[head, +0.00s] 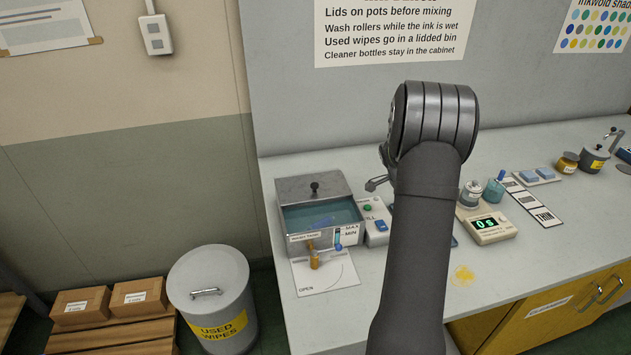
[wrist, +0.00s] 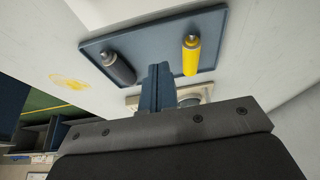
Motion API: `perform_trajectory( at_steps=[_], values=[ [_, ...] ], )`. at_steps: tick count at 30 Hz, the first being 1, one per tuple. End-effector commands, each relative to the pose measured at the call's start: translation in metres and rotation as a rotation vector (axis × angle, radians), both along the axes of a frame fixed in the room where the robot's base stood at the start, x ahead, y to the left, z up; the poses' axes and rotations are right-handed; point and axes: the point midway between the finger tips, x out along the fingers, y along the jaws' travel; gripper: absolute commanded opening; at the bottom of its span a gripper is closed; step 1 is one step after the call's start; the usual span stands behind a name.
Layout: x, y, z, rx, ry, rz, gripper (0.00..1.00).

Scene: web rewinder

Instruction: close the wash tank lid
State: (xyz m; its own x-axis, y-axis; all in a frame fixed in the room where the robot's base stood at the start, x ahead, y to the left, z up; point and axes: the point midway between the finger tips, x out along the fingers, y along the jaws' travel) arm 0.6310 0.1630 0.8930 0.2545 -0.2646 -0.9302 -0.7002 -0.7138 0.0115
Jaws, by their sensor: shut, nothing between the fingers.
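The wash tank (head: 320,219) is a metal box at the left end of the bench in the head view. Its grey lid (head: 295,188) with a black knob (head: 314,187) sits over the rear part. The front part is uncovered, showing blue-green liquid (head: 318,216). My gripper (wrist: 158,72) shows in the wrist view with its dark fingers together and empty, near a blue tray (wrist: 150,47). In the head view my arm hides most of the gripper, which is apart from the tank and to its right.
The tray holds a grey roller (wrist: 117,66) and a yellow roller (wrist: 191,54). A brass valve (head: 313,257) stands at the tank's front, above an "OPEN" card (head: 325,278). A switch box (head: 376,230), a timer (head: 488,226) and small jars are to the right. A lidded bin (head: 211,282) stands on the floor.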

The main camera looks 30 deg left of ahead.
Motion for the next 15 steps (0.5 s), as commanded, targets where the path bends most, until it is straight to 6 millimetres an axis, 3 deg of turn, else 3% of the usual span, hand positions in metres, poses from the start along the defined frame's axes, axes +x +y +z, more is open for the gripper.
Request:
perform_trajectory(
  at_steps=[8, 15],
  values=[
    [-0.018, 0.115, 0.064, 0.023, 0.054, 0.531, 0.0],
    [-0.056, 0.214, 0.125, 0.028, 0.057, 1.041, 0.0]
  ],
)
